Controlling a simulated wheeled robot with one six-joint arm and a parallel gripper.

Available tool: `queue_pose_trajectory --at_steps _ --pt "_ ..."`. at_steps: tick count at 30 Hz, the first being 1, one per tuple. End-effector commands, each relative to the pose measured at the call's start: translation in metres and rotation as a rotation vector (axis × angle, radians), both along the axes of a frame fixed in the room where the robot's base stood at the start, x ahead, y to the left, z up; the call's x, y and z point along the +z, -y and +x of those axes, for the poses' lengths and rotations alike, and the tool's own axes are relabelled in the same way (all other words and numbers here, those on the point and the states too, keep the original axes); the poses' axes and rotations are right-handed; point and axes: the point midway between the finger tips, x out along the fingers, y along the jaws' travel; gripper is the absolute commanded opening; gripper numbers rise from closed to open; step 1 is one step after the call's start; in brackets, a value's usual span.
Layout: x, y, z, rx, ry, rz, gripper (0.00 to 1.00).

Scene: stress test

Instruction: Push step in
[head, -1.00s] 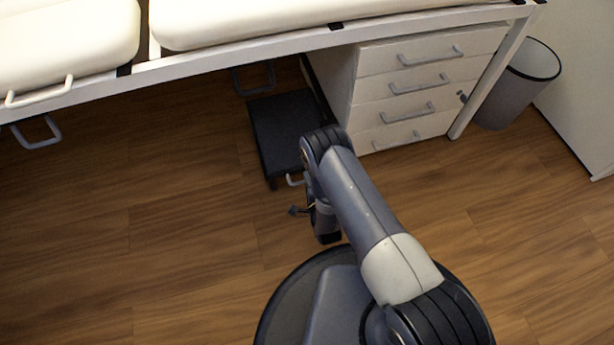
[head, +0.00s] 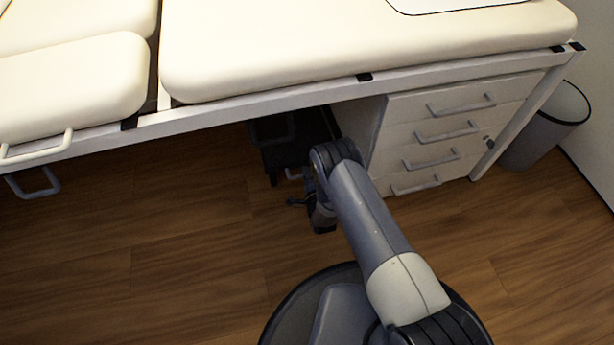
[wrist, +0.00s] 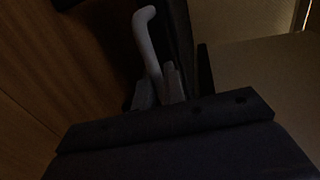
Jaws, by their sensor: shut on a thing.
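The step (head: 284,156) is a low dark platform on the floor, mostly under the examination table, left of the drawer unit. A pale bar handle (head: 293,175) is on its near side and shows in the wrist view (wrist: 145,32). My gripper (wrist: 160,88) is shut on this handle, with one pale finger on each side of it. The far part of the step is in shadow under the table.
The cream-padded examination table (head: 340,50) overhangs the step. A white drawer unit (head: 440,130) stands close to its right, and a grey bin (head: 545,130) is further right. The wooden floor (head: 130,240) to the left is clear.

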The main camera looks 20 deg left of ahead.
Motion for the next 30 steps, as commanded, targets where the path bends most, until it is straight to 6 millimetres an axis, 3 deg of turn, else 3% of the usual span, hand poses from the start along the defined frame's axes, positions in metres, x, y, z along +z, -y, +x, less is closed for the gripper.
queue_pose_trajectory --at_steps 9,10,15,24,30 --pt "0.001 -0.003 0.004 0.001 0.005 0.003 0.0" --pt "0.002 -0.003 0.004 0.001 0.004 0.004 0.11" --pt "0.001 -0.002 0.004 0.0 0.004 0.003 0.25" --pt "0.002 0.0 0.0 0.0 0.003 0.002 0.26" --pt "0.011 0.015 -0.025 0.001 -0.001 0.0 0.26"
